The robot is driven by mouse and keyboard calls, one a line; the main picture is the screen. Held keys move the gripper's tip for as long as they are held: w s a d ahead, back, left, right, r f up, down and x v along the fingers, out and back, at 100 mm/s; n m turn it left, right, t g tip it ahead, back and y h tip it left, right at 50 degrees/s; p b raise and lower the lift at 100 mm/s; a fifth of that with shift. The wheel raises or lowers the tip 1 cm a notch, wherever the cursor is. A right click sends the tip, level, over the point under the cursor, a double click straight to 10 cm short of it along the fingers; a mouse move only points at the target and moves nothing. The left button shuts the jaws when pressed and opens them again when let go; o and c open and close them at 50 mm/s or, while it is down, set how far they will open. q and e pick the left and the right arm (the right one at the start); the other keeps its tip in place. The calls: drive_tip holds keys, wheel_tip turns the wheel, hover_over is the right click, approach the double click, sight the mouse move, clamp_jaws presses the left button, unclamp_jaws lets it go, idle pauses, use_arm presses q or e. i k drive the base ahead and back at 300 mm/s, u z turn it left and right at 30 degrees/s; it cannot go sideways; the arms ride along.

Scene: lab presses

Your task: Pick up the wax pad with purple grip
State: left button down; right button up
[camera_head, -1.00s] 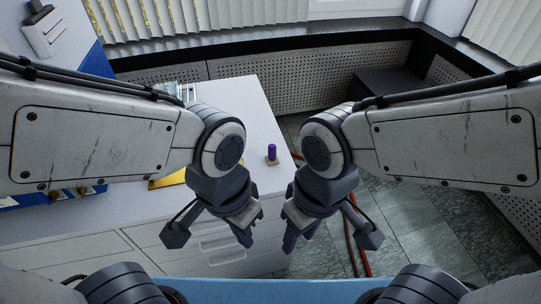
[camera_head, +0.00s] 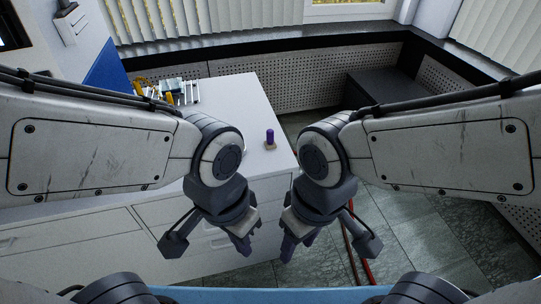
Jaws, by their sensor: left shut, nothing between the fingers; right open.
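The wax pad with purple grip (camera_head: 269,138) stands upright on the white counter, near its right edge. It is a small purple cylinder on a pale base, and it shows between my two arms. My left gripper (camera_head: 247,247) is shut and empty, in front of the counter and nearer to me than the pad. My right gripper (camera_head: 290,247) is open and empty, to the right of the left one and also nearer to me than the pad. Neither gripper touches the pad.
The white counter (camera_head: 252,100) has drawers below it. A group of tools and a small glassy box (camera_head: 171,86) stand at its back left. Red hoses (camera_head: 360,255) run down beside the counter's right side, over the tiled floor (camera_head: 430,235). A dark box (camera_head: 385,88) stands by the far wall.

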sight(269, 144)
drive_tip(key=u, duration=0.6)
drive_tip(key=i, duration=0.95)
drive_tip(key=z, duration=0.45)
